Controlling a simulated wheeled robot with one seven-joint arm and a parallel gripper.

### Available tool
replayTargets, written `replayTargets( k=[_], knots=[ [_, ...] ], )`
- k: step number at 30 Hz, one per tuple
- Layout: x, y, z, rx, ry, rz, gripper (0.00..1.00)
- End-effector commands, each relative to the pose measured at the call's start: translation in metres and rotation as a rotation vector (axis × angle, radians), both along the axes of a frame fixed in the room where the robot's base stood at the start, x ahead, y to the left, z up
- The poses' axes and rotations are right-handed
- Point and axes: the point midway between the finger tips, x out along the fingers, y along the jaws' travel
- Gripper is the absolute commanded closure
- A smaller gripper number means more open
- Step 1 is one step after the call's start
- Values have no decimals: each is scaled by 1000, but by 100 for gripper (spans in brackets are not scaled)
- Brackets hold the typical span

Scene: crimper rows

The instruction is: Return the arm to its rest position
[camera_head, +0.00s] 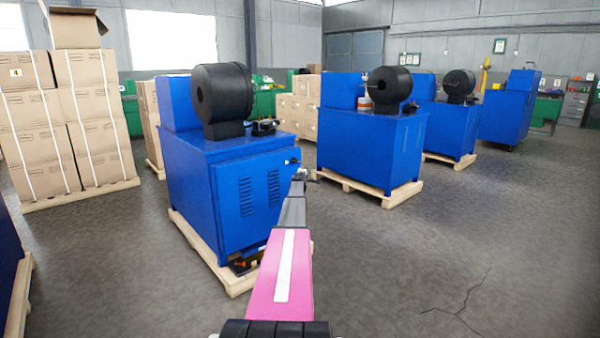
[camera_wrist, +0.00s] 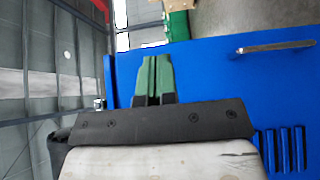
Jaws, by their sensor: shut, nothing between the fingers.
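My arm (camera_head: 284,275), pink with a pale stripe, stretches forward from the bottom of the head view toward the nearest blue crimper machine (camera_head: 187,188). Its far end is small and dark against the machine's front, and the fingers cannot be made out there. In the wrist view my gripper (camera_wrist: 154,75) shows two green fingers lying side by side, shut and empty. Behind them is a blue machine panel (camera_wrist: 220,85) with a metal bar handle (camera_wrist: 276,47) and vent slots at the lower right. I cannot tell the gap between the fingers and the panel.
More blue crimper machines (camera_head: 370,150) stand on wooden pallets (camera_head: 368,190) to the right and behind. Stacked cardboard boxes (camera_head: 96,110) stand at the left. The grey floor (camera_head: 480,240) at the right is open, with a crack in it.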

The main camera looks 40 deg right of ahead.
Motion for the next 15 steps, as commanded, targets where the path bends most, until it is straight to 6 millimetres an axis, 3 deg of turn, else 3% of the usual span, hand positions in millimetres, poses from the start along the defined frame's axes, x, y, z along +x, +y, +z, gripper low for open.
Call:
replayTargets(
  k=[1,6,15],
  knots=[
    [-11,2,0,-1,1,-1,100],
    [-27,1,0,-1,1,0,100],
    [-31,1,-1,1,-1,-1,100]
  ],
)
